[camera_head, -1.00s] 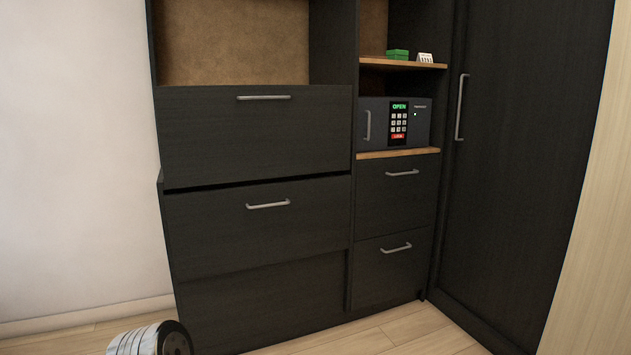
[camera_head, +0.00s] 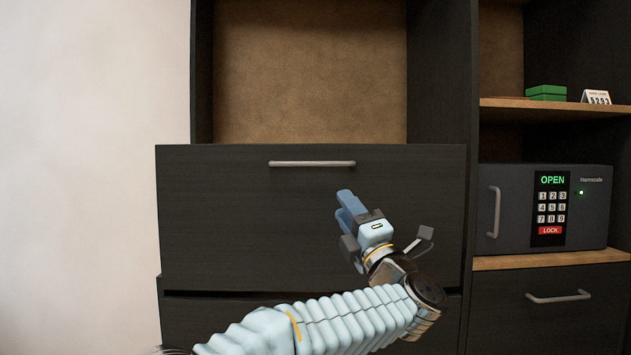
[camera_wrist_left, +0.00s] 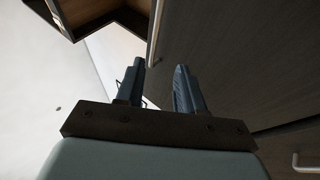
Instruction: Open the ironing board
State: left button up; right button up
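No ironing board shows as such. A wide dark drawer front (camera_head: 230,215) with a horizontal metal handle (camera_head: 312,163) fills the middle of the head view. My left gripper (camera_head: 347,203) is in front of it, below and a little right of the handle, its fingers pointing up and left. In the left wrist view the two fingers of my left gripper (camera_wrist_left: 160,82) are apart with nothing between them. The handle (camera_wrist_left: 156,35) lies beyond the fingertips there, apart from them. My right gripper is not in view.
An open compartment (camera_head: 310,70) is above the drawer front. To the right, a grey safe (camera_head: 515,205) reading OPEN sits on a wooden shelf, with a green box (camera_head: 547,92) and a small sign (camera_head: 596,97) above. A lower right drawer handle (camera_head: 558,297) shows. White wall is at left.

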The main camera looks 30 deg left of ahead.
aim_at(313, 165)
pick_arm(q)
jog(key=shift+n, duration=0.3)
jog(key=p+x, duration=0.1)
jog(key=x, duration=0.3)
jog(key=p+x, duration=0.2)
jog(key=x, duration=0.3)
jog(key=s+p+x, duration=0.1)
jog(key=p+x, duration=0.1)
jog(key=x, duration=0.3)
jog(key=shift+s+a+r, duration=0.1)
jog(key=shift+a+r, duration=0.1)
jog(key=shift+c, duration=0.4)
grip_shut()
